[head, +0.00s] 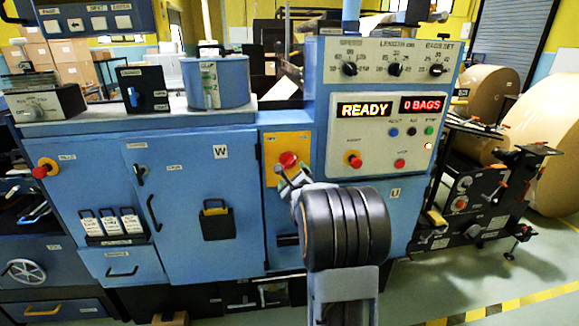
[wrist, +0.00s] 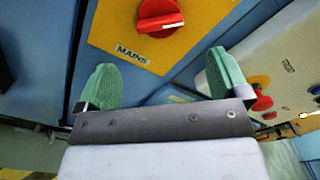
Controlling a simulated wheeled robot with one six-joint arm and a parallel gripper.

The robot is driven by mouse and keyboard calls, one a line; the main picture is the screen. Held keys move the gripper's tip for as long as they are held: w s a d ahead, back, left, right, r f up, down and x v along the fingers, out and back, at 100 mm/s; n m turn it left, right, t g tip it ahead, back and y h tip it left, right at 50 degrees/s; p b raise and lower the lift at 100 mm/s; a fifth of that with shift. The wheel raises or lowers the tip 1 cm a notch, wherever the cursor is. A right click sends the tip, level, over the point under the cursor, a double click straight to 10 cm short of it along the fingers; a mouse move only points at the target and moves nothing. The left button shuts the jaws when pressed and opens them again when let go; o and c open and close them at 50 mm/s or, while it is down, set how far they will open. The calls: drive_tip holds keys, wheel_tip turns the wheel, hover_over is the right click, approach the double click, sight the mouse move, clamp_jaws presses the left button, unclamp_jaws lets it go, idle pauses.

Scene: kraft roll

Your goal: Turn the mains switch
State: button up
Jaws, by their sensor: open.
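The mains switch (head: 288,160) is a red rotary knob on a yellow plate (head: 276,142) on the front of the blue machine. In the wrist view the red knob (wrist: 158,17) is at the top, above its MAINS label (wrist: 133,55). My gripper (head: 287,175) is just below the knob in the head view, partly hidden by my own arm. In the wrist view my gripper (wrist: 163,82) shows two green finger pads, wide apart with nothing between them. The knob lies ahead of the pads, apart from them.
Left are blue cabinet doors with a black handle (head: 154,213) and a black pocket (head: 217,222).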

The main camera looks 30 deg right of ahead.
sight(289, 165)
drive_tip(key=p+x, duration=0.1)
drive_tip(key=x, duration=0.7)
drive_tip(key=shift+w, duration=0.15)
drive_tip(key=shift+c, duration=0.3)
drive_tip(key=c, duration=0.9)
